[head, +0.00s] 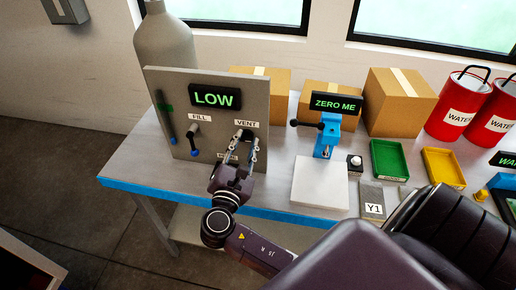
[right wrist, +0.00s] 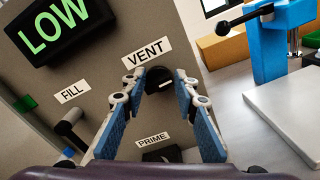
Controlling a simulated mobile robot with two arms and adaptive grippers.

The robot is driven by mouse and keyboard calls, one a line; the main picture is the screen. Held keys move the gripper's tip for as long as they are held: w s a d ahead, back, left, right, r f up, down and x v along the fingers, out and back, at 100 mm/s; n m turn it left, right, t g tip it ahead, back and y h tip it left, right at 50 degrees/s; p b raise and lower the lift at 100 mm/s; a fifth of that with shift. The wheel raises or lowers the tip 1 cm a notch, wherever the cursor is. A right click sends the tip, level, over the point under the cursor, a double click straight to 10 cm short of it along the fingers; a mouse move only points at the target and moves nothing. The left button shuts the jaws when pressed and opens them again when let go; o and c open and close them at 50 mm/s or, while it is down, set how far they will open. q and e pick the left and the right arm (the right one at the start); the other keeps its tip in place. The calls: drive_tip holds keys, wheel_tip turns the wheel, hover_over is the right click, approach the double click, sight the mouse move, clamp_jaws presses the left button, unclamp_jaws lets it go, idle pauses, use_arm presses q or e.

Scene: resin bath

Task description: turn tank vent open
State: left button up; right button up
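The grey tank panel (head: 185,100) stands upright at the left end of the bench, with a green LOW display (head: 214,97). The dark vent handle (head: 244,134) is under the VENT label (head: 246,123); it also shows in the right wrist view (right wrist: 159,80) as a dark round end. My right gripper (head: 240,147) is at the panel, its fingers spread on either side of the vent handle; the right wrist view (right wrist: 159,98) shows a gap between them. I cannot tell whether a finger touches the handle. My left gripper is not in view.
The fill handle (head: 193,139) is left of the vent, and a prime control (right wrist: 160,155) sits below. Right of the panel are a blue press (head: 328,135) with a ZERO ME display, a white plate (head: 320,184), boxes (head: 399,102), trays (head: 388,160) and red water cans (head: 459,105).

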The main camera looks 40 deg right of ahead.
drive_tip(key=shift+w+r+n+p, duration=0.1)
drive_tip(key=shift+r+n+p, duration=0.1)
drive_tip(key=shift+n, duration=0.4)
drive_tip(key=shift+w+r+n+p, duration=0.1)
drive_tip(key=shift+n+p, duration=0.05)
drive_tip(key=shift+n, duration=0.45)
drive_tip(key=n, duration=0.3)
drive_tip(key=shift+a+f+p, duration=0.15)
drive_tip(key=shift+p, duration=0.15)
drive_tip(key=b+v, duration=0.2)
drive_tip(key=v, duration=0.6)
drive_tip(key=s+f+m+g+y, duration=0.2)
drive_tip(key=s+f+m+y, duration=0.1)
drive_tip(key=f, duration=0.6)
drive_tip(key=s+f+m+g+y+b, duration=0.1)
drive_tip(key=s+f+m+g+y, duration=0.1)
drive_tip(key=f+m, duration=0.4)
drive_tip(key=s+f+m+g+y, duration=0.2)
drive_tip(key=s+f+m+y, duration=0.2)
drive_tip(key=f, duration=0.7)
drive_tip(key=shift+s+a+f+m+g+b, duration=0.3)
drive_tip(key=shift+s+a+f+m+b, duration=0.1)
drive_tip(key=shift+s+a+m, duration=0.15)
drive_tip(key=shift+d, duration=0.1)
